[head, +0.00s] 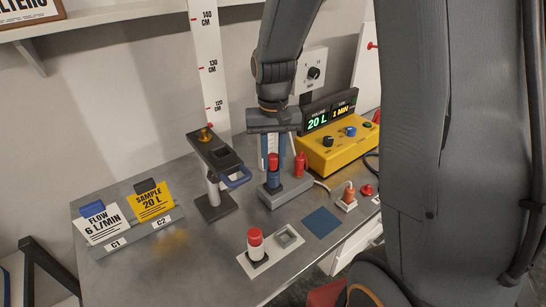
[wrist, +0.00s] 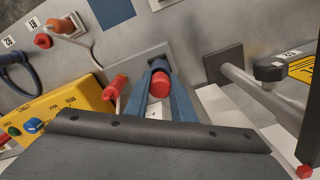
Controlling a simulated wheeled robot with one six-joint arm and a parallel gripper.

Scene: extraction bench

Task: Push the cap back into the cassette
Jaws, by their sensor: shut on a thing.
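My gripper (head: 273,158) points down over a grey block (head: 297,190) on the bench. Its blue fingers (wrist: 181,98) are shut around an upright dark blue piece (head: 273,181) with a red top (head: 272,162). In the wrist view the red top (wrist: 160,86) lies between the fingers, and the fingertips reach down beside the dark blue part (wrist: 158,65). The exact contact line is hard to see. A second piece, a white cassette with a red cap (head: 255,237), stands upright on a pale plate (head: 258,266) at the front, apart from my gripper.
An empty square socket (head: 288,237) sits beside the white cassette. A red cylinder (head: 300,166) and a yellow instrument (head: 318,155) are close on the right. A blue mat (head: 322,222) lies in front.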

